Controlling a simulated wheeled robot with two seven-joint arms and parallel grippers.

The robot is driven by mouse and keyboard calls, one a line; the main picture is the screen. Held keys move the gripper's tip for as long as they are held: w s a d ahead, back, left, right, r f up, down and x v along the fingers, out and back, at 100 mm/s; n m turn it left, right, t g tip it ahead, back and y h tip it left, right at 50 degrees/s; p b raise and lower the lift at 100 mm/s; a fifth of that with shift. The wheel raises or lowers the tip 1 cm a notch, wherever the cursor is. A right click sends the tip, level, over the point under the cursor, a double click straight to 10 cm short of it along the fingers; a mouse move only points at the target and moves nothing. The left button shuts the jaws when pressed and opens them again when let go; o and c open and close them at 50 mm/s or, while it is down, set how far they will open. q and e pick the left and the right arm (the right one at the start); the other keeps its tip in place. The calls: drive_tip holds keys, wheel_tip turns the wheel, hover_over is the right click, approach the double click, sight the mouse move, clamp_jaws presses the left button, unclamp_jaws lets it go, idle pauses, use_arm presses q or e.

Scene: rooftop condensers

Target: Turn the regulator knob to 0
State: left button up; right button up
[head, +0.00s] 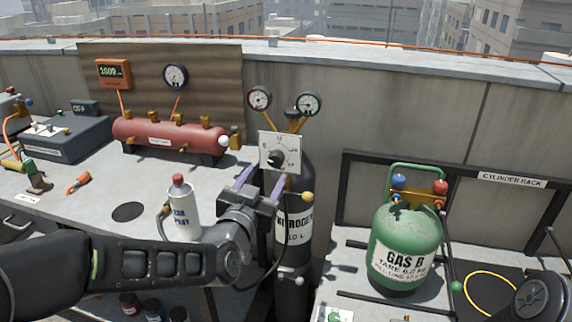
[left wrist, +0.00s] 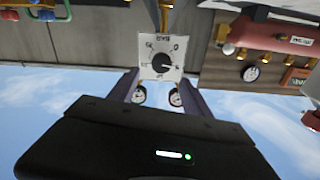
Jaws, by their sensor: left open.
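The dark regulator knob (head: 277,157) sits on a white square dial plate (head: 291,143) on the nitrogen cylinder (head: 295,225). Its pointer and the marks are too small to read surely. My left gripper (head: 266,178) is open, in front of and slightly below the knob, with its purple fingers apart. In the left wrist view, which is upside down, the knob (left wrist: 163,62) shows beyond and between the open fingers (left wrist: 160,80), apparently untouched. Two round gauges (head: 260,98) (head: 308,104) stand above the plate. My right gripper is not in view.
A green gas bottle (head: 404,245) stands on the right by the cylinder rack (head: 512,180). The wall (head: 410,110) is close behind.

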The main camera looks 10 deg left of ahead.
sight(275, 160)
use_arm(q)
drive_tip(key=shift+a, duration=0.1)
idle(0.3)
drive_tip(key=w, duration=0.7)
drive_tip(key=shift+w+d+p, duration=0.25)
drive_tip(key=shift+w+p, duration=0.1)
drive_tip(key=shift+w, duration=0.05)
clamp_jaws()
